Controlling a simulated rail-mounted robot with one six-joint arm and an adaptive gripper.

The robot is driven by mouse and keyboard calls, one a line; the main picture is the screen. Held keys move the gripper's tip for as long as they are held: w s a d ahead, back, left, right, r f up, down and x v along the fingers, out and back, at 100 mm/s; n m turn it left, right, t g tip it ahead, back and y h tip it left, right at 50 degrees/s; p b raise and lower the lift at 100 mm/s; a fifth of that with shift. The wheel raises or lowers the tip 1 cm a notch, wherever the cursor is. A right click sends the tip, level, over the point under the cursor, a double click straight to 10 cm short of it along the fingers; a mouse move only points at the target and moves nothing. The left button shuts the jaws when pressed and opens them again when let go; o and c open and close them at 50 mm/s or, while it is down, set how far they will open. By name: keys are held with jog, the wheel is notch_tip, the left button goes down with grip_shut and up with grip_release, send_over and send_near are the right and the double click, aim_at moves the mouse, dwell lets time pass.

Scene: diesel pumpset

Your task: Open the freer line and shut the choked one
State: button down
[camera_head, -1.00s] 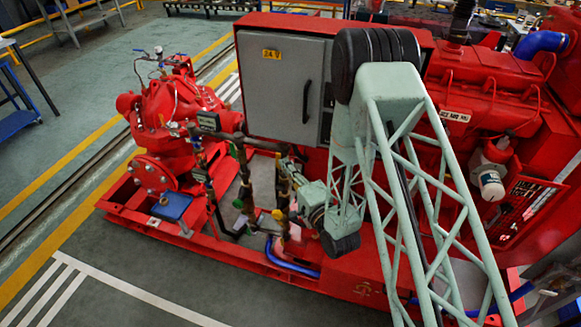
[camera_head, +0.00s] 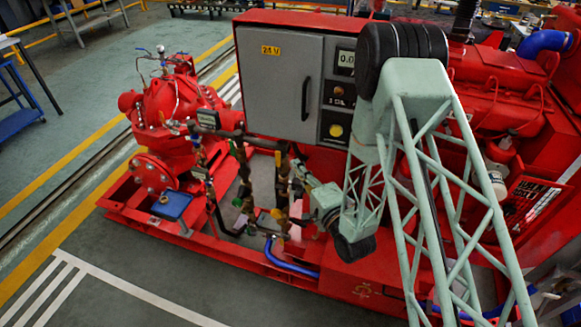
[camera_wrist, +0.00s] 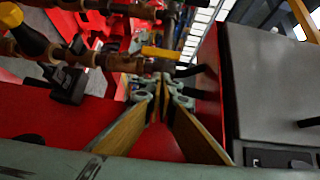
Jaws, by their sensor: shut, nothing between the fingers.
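Dark pipework with valves (camera_head: 243,165) stands between the red pump and the grey cabinet. A second upright pipe run (camera_head: 282,190) stands nearer the cabinet. In the wrist view, a brass-brown pipe (camera_wrist: 90,58) carries a yellow lever (camera_wrist: 160,53), with a black lever (camera_wrist: 188,71) to its right. A yellow and black valve part (camera_wrist: 28,40) is at upper left. My gripper (camera_wrist: 157,84) is shut and empty, its tips just below the yellow lever in the picture; I cannot tell if they touch. Which line is choked cannot be read here.
The grey cabinet (camera_head: 278,85) stands close on the right of the wrist view, with a panel of display and buttons (camera_head: 340,100). The red pump (camera_head: 170,115) stands left. A blue hose (camera_head: 290,258) runs low in front. Floor in front is clear.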

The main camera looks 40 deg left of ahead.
jog(key=v, duration=0.9)
jog(key=shift+s+d, duration=0.2)
jog(key=shift+s, duration=0.05)
jog(key=shift+f, duration=0.1)
jog(key=shift+w, duration=0.1)
